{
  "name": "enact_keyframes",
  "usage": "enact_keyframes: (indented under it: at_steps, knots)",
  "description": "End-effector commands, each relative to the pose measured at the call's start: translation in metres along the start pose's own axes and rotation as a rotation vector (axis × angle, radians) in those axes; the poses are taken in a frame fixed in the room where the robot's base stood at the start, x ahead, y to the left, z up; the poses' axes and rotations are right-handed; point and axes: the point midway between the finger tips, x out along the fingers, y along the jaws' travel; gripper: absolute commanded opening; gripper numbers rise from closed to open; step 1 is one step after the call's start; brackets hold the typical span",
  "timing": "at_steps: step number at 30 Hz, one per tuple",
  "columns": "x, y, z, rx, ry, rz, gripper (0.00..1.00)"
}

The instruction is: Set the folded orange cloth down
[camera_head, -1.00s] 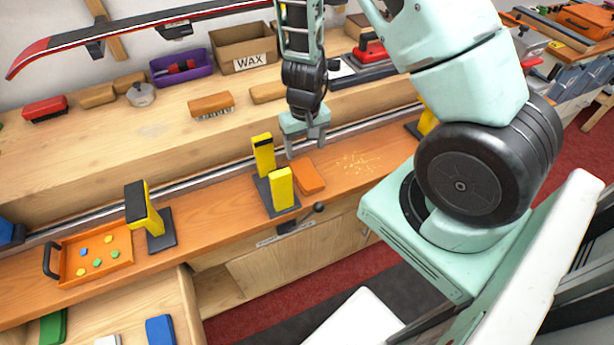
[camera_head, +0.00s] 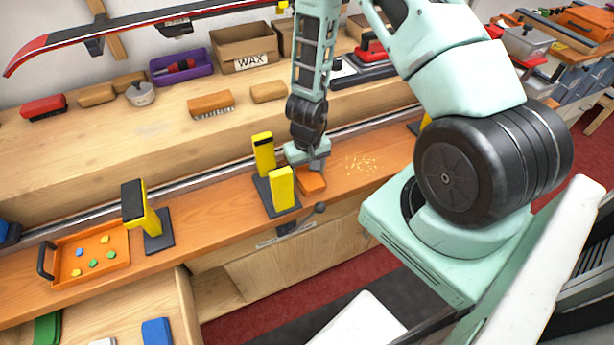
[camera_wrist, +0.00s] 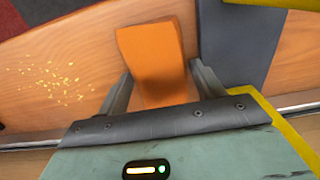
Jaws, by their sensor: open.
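The folded orange cloth (camera_head: 311,184) lies on the lower wooden ledge of the bench, right beside the yellow and black vise (camera_head: 281,188). My gripper (camera_head: 317,166) is low over the cloth's far end and hides part of it in the head view. In the wrist view my gripper (camera_wrist: 160,70) is open, with one finger on each side of the cloth (camera_wrist: 155,55). Gaps show between the fingers and the cloth's sides. The cloth's near end in that view runs under the gripper's body.
Yellow crumbs (camera_head: 361,164) are scattered on the ledge right of the cloth. A second yellow and black vise (camera_head: 143,212) and an orange tray (camera_head: 98,262) with coloured pieces stand to the left. A metal rail (camera_head: 215,178) runs behind the ledge.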

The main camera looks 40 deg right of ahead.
Motion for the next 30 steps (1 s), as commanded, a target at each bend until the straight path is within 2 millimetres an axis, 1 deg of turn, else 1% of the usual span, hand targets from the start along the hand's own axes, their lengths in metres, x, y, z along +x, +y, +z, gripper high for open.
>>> enact_keyframes:
  at_steps: [4,5,6,7,8,10,11,17,22,26,30]
  knots:
    - [0.0,0.0,0.0,0.0,0.001,0.0,0.67]
    - [0.0,0.0,0.0,0.0,0.001,0.0,0.62]
    - [0.0,0.0,0.0,0.0,0.001,0.0,0.51]
    - [0.0,0.0,0.0,0.0,0.001,0.0,0.42]
    - [0.0,0.0,0.0,0.0,0.001,0.0,0.39]
    - [-0.001,0.0,0.0,0.0,0.001,0.0,0.39]
    - [-0.001,0.0,0.0,0.0,0.001,0.001,0.35]
    - [-0.002,0.0,-0.001,0.0,0.001,0.001,0.35]
    - [-0.013,0.0,-0.001,-0.003,0.003,0.002,0.35]
    - [-0.034,0.0,-0.001,-0.003,0.005,0.003,0.35]
    - [-0.062,-0.001,-0.001,-0.005,0.005,0.003,0.35]
